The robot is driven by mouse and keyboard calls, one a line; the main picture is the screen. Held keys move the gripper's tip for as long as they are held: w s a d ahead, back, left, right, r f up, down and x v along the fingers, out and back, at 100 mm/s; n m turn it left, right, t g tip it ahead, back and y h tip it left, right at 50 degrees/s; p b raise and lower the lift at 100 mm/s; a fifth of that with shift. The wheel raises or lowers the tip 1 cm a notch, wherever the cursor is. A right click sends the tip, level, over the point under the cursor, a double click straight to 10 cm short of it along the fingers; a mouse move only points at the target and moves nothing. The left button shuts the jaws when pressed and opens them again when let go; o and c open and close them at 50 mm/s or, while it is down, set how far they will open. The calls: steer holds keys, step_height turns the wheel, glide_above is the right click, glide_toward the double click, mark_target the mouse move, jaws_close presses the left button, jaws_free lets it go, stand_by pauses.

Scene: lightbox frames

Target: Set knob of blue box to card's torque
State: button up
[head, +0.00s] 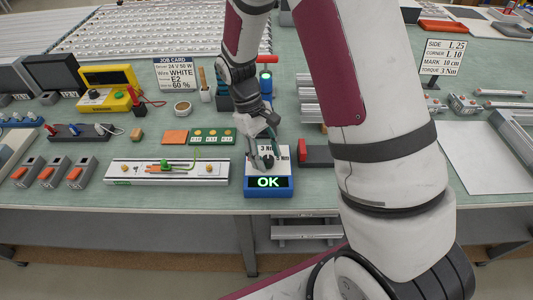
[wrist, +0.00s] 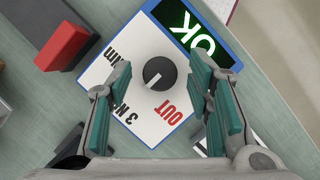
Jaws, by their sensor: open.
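The blue box (head: 268,194) stands near the table's front edge, with a white top plate and a green "OK" on its display (wrist: 192,38). Its round dark knob (wrist: 159,73) has a white pointer line aimed at the lower left in the wrist view, toward the partly hidden "3 N" print. Red "OUT" print lies below the knob. My gripper (wrist: 162,80) is open, with its teal-padded fingers on either side of the knob and gaps showing. In the head view my gripper (head: 264,148) covers much of the top plate. A card (head: 444,58) at the upper right reads "TORQUE 3 Nm".
A red block (wrist: 62,46) lies close beside the box. A job card (head: 175,73) and a yellow meter (head: 108,88) stand further back. My arm hides the table right of the red block.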

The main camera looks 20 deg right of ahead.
steer(key=v, duration=1.2)
steer(key=s+d+r+m+t+y, duration=0.15)
steer(key=s+r+t, duration=0.35)
steer(key=s+r, duration=0.6)
steer(key=s+r+m+t, duration=0.3)
steer(key=s+r+t, duration=0.1)
steer(key=s, duration=0.5)
steer(key=shift+s+d+r, duration=0.35)
steer(key=shift+s+r, duration=0.05)
steer(key=shift+r, duration=0.2)
